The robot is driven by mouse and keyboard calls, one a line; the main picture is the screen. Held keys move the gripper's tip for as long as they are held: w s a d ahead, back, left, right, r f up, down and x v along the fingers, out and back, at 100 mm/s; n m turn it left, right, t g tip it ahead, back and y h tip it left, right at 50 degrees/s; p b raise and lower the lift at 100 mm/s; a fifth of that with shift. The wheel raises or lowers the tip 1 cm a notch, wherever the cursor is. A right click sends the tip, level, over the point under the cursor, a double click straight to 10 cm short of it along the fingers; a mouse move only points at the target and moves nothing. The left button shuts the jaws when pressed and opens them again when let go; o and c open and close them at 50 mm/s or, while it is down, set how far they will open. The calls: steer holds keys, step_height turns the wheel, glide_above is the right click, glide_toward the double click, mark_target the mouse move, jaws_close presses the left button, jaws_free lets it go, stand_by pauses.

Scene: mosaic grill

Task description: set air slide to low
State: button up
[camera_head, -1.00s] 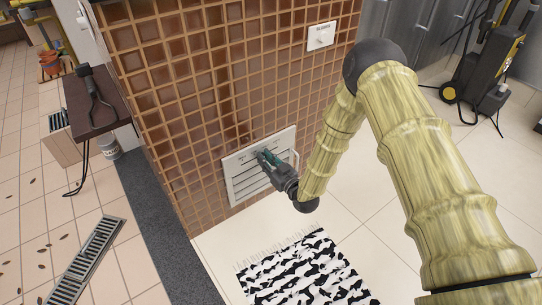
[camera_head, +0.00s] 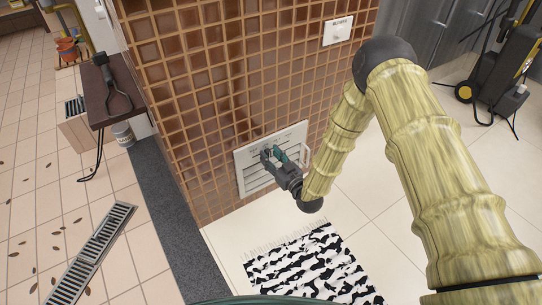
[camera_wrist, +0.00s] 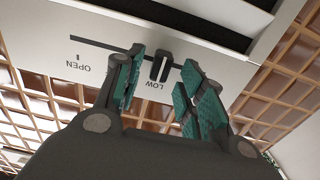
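The air slide is a small dark knob (camera_wrist: 161,66) in a straight slot on the white vent panel (camera_wrist: 210,60). In the wrist view, the knob stands beside the upside-down LOW label (camera_wrist: 155,85), near the slot's right end. The OPEN label (camera_wrist: 78,67) is at the left, with bare slot between it and the knob. My gripper (camera_wrist: 163,60) is open, its teal-padded fingers on either side of the knob with visible gaps. In the head view my gripper (camera_head: 273,157) is at the vent panel (camera_head: 243,180) and hides the knob.
The vent is set low in a brown tiled wall (camera_head: 215,90). A white plate (camera_head: 338,31) is higher on that wall. A black-and-white rug (camera_head: 305,268) lies on the floor below. A dark shelf (camera_head: 115,103) stands at the left.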

steer(key=v, duration=1.1)
steer(key=shift+d, duration=0.15)
steer(key=shift+s, duration=0.15)
